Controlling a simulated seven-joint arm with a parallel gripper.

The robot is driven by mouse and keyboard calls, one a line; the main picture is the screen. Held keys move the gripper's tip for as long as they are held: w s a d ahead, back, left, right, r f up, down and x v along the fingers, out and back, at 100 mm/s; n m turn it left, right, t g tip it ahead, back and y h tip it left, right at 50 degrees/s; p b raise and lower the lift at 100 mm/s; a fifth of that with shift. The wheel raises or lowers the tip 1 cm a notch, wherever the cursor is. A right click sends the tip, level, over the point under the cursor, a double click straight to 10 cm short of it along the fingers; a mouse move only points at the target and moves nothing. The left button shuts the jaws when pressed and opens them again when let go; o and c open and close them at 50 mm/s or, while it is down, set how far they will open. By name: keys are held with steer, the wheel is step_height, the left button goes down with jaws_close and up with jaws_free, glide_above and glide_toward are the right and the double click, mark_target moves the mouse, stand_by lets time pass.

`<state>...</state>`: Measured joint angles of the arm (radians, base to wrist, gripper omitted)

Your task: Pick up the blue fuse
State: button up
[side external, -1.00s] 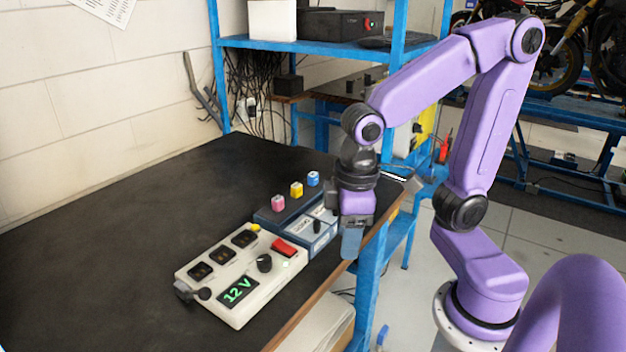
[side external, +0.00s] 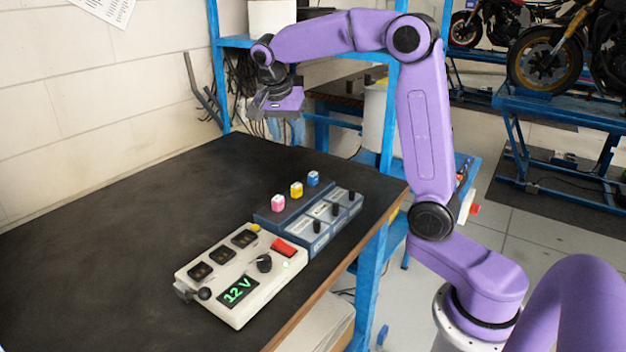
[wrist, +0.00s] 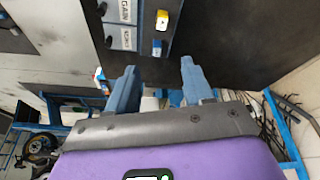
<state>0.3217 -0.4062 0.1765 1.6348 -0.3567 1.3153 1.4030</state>
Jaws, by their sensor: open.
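The blue fuse (side external: 313,178) stands upright at the far right end of a dark blue fuse block (side external: 265,216), in a row with a yellow fuse (side external: 296,190) and a pink fuse (side external: 278,203). My gripper (side external: 277,118) is raised above and behind the block, apart from the fuse. In the wrist view my gripper (wrist: 159,72) has its two blue fingers spread with nothing between them. The blue fuse (wrist: 157,47) shows there just beyond the gap between the fingertips, and the yellow fuse (wrist: 162,20) lies farther up.
A white power box (side external: 225,300) reading 12 V stands left of the block. Grey-blue labelled modules with black knobs (side external: 335,210) adjoin the block's front. The dark bench top (side external: 110,240) is clear at left. A blue shelf frame (side external: 392,110) rises behind the bench.

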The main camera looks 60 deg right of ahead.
steer(key=w+d+r+m, duration=0.1)
steer(key=d+m, duration=0.2)
steer(key=d, duration=0.1)
glide_above(313, 173)
steer(key=a, duration=0.3)
steer(key=shift+m, duration=0.3)
steer(key=f, duration=1.1)
steer(key=shift+d+f, duration=0.1)
steer(key=shift+d, duration=0.1)
steer(key=shift+h, duration=0.3)
steer(key=shift+x, duration=2.6)
steer(key=shift+s+a, duration=0.1)
steer(key=shift+s, duration=0.1)
steer(key=shift+c, duration=0.3)
jaws_close()
